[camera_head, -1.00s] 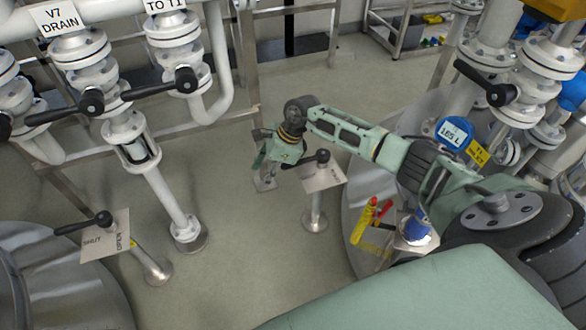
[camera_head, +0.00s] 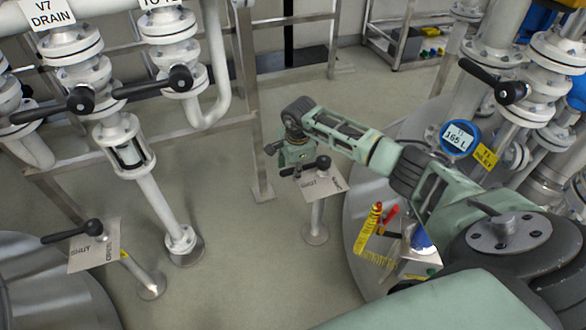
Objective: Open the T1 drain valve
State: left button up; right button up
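A black lever (camera_head: 318,163) sits above a pale plate (camera_head: 324,184) marked SHUT on a short floor post, beside a steel tank with a round blue-rimmed gauge (camera_head: 460,137) reading 165 L. The lever points left, toward the SHUT side. My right gripper (camera_head: 287,160) reaches in from the right and points down at the left end of this lever. Its fingers overlap the handle in view; whether they touch or close on it is hidden. My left gripper is not in view.
Another lever (camera_head: 88,228) with a SHUT/OPEN plate (camera_head: 95,252) stands at the lower left. White V7 DRAIN pipework (camera_head: 80,60) fills the upper left. A red-and-yellow tool rack (camera_head: 372,225) is right of the post. Open floor (camera_head: 240,280) lies in the foreground.

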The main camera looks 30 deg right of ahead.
jog(key=shift+f, duration=0.1)
jog(key=shift+c, duration=0.4)
grip_shut()
